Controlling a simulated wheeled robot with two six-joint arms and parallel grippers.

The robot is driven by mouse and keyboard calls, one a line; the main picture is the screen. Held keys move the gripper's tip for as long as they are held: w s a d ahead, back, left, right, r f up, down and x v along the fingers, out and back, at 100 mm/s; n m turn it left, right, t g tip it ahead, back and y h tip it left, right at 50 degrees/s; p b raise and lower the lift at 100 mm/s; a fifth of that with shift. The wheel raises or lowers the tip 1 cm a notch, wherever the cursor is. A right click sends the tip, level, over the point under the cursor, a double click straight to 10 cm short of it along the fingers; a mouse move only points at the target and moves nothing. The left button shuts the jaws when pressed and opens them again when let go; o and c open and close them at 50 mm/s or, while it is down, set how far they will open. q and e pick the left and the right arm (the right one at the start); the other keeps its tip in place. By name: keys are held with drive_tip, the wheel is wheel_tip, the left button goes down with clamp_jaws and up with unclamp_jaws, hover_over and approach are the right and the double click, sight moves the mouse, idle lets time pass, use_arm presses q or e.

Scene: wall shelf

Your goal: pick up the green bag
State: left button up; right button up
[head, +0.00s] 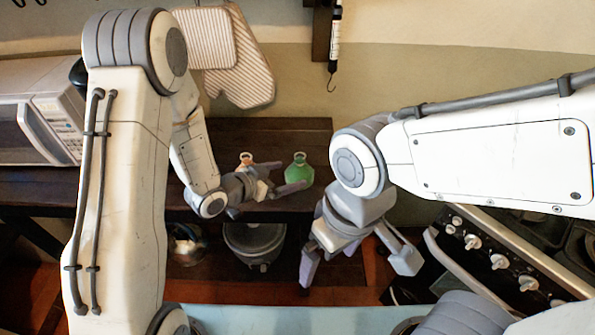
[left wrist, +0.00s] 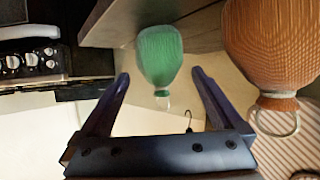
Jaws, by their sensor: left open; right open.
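The green bag (head: 299,170) stands upright on the dark wooden shelf, with a narrow tied neck and a ring at the top. My left gripper (head: 293,177) is open just left of it, its fingers pointing at it. In the left wrist view, which looks upside down, the green bag (left wrist: 160,55) appears between the two open fingers (left wrist: 160,76). Whether they touch it I cannot tell. My right gripper (head: 357,273) is open and empty, lower and to the right, in front of the shelf.
An orange-brown bag (left wrist: 272,45) stands beside the green one; in the head view (head: 246,158) my left gripper partly covers it. A microwave (head: 40,115) is at left, a stove (head: 500,260) at right. A pot (head: 254,243) sits below. Oven mitts (head: 235,60) hang behind.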

sight(300, 171)
use_arm(q)
drive_tip(key=p+x, duration=0.1)
drive_tip(key=x, duration=0.4)
drive_tip(key=shift+w+d+f, duration=0.2)
drive_tip(key=shift+d+f, duration=0.05)
drive_tip(key=c, duration=1.5)
